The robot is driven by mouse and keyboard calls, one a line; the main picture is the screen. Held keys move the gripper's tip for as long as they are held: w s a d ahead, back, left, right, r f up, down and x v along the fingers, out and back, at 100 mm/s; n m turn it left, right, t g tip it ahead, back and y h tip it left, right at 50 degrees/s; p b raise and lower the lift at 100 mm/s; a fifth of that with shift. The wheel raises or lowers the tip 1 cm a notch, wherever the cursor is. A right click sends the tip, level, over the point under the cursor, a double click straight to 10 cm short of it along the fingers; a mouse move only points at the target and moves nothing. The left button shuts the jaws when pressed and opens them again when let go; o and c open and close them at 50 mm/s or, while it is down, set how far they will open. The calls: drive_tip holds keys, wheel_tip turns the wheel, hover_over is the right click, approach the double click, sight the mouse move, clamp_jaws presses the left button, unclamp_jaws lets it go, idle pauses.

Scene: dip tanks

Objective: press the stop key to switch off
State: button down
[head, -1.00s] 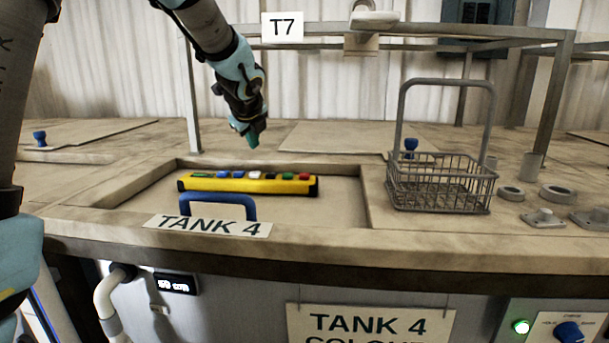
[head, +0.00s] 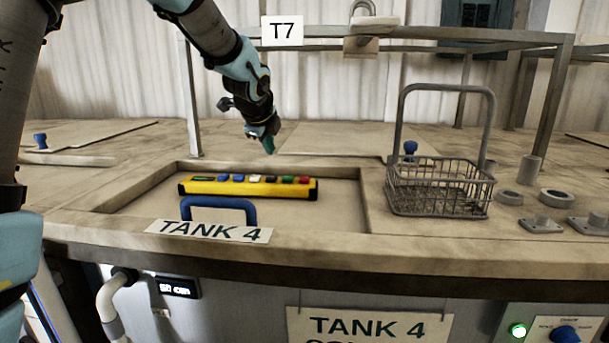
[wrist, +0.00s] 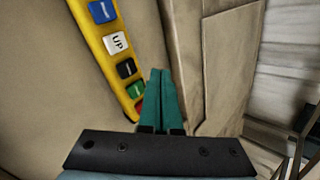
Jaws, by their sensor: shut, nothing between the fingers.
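A yellow key pendant (head: 211,187) lies on the tank 4 lid behind the blue handle. Its row holds blue keys, a white key (head: 255,178), a black key (head: 270,179), a green key (head: 287,180) and a red key (head: 303,180) at the right end. In the wrist view the white key (wrist: 116,43) reads UP, with the black key (wrist: 126,68) and green key (wrist: 135,90) beyond it. The red key (wrist: 139,113) is partly hidden by my fingers. My gripper (head: 270,148) is shut and empty, above and behind the pendant; its teal fingertips show in the wrist view (wrist: 160,72).
A wire basket (head: 440,213) with a tall handle stands right of the lid. The blue lid handle (head: 219,202) and TANK 4 label (head: 208,231) are in front. A metal frame (head: 420,33) with a T7 sign (head: 282,30) rises behind.

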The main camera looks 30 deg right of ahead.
sight(301, 179)
drive_tip(key=s+d+r+n+g+h+p, duration=0.2)
drive_tip(key=s+d+r+n, duration=0.2)
drive_tip(key=s+d+n, duration=0.1)
drive_tip(key=d+n, duration=0.1)
drive_tip(key=n, duration=0.1)
drive_tip(key=shift+d+n+g+h, duration=0.2)
drive_tip(key=shift+n+g+h, duration=0.1)
drive_tip(key=shift+h, duration=0.1)
drive_tip(key=shift+f+b, duration=2.7)
drive_tip(key=shift+f, duration=1.6)
drive_tip(key=shift+f+b, duration=0.45)
drive_tip(key=shift+f+b, duration=0.35)
drive_tip(key=shift+f, duration=0.1)
drive_tip(key=shift+r, duration=0.1)
drive_tip(key=shift+w+r+p, duration=0.1)
drive_tip(key=shift+r+p, duration=0.45)
drive_tip(key=shift+r, duration=0.25)
